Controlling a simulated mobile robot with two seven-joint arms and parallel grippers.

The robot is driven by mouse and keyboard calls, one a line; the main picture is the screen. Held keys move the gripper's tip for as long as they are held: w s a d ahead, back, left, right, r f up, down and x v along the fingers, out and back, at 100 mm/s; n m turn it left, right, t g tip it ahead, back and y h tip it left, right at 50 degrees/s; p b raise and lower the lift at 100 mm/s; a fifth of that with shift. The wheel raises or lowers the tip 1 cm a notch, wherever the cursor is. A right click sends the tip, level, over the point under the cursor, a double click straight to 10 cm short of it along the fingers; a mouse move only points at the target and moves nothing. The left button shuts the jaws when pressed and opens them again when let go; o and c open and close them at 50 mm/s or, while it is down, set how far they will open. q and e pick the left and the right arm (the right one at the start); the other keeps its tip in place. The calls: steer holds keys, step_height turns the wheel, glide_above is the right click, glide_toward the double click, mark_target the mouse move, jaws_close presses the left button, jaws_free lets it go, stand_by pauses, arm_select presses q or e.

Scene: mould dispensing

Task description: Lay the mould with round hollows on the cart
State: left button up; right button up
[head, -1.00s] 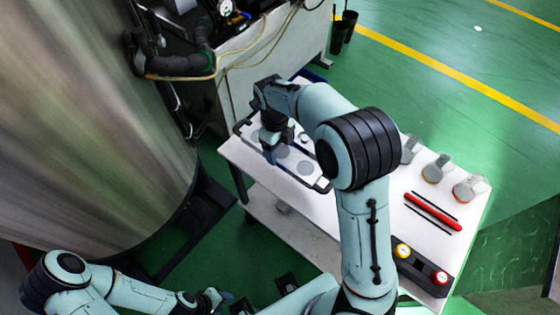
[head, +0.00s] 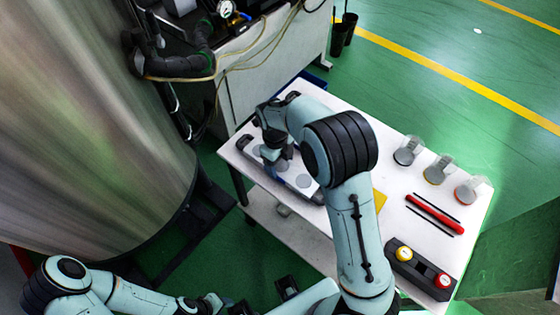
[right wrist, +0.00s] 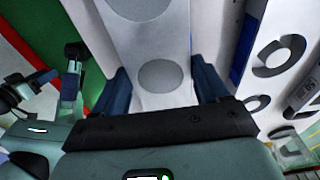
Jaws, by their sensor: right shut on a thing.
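The mould with round hollows (head: 303,181) is a pale flat plate with grey round spots and dark ends. It is at the left end of the white cart top (head: 318,97); I cannot tell whether it touches the surface. My right gripper (head: 274,152) is shut on it from above, and the forearm hides part of it. In the right wrist view the mould (right wrist: 175,40) runs between the two dark blue fingers (right wrist: 163,92). My left gripper (head: 212,303) is low at the bottom edge, too small and partly hidden to read.
Several clear beakers (head: 436,170), a red tool (head: 434,214) and a dark box with yellow and red buttons (head: 420,270) occupy the cart's right part. A yellow piece (head: 379,201) lies beside my arm. A large steel tank (head: 90,120) stands left.

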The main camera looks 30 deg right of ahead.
steer(key=o, duration=1.8)
steer(key=shift+f, duration=0.1)
steer(key=shift+c, duration=0.2)
arm_select(q)
steer(key=shift+w+r+p, duration=0.35)
steer(key=shift+r+p, duration=0.1)
steer(key=shift+r, duration=0.1)
steer(key=shift+w+r+p, duration=0.3)
steer(key=shift+r+p, duration=0.15)
steer(key=shift+r, duration=0.1)
arm_select(e)
step_height(320, 180, up, 12)
steer(key=w, duration=0.1)
steer(key=shift+w+a, duration=0.15)
steer(key=shift+a, duration=0.1)
arm_select(q)
steer(key=shift+s, duration=0.1)
